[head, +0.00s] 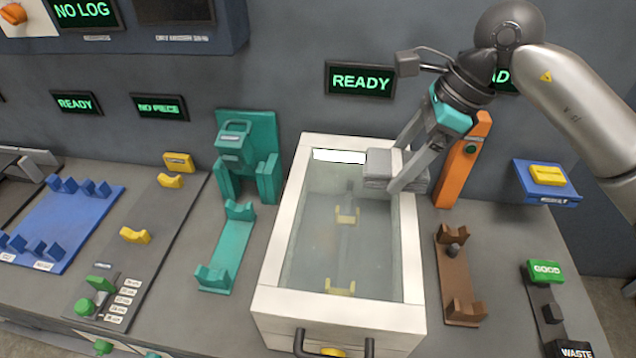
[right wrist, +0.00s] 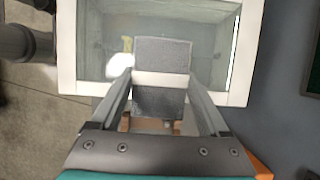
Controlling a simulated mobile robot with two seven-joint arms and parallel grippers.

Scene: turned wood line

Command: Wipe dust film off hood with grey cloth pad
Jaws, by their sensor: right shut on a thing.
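The hood (head: 273,300) is a white-framed box with a clear, hazy top panel (head: 325,230) and a black front handle. A grey film shows over the panel, and yellow supports are visible through it. My right gripper (head: 392,187) is shut on the grey cloth pad (head: 378,166) at the hood's far right corner. In the right wrist view the pad (right wrist: 160,103) sits between the fingers of the gripper (right wrist: 160,82), over the hood's white rim (right wrist: 240,98). I cannot tell whether the pad touches the panel. My left gripper is not in view.
A teal fixture (head: 246,165) and teal cradle (head: 228,245) stand left of the hood. An orange post (head: 463,165) and brown cradle (head: 452,275) stand right. A blue tray (head: 60,225) lies far left. A READY display (head: 360,81) is on the wall behind.

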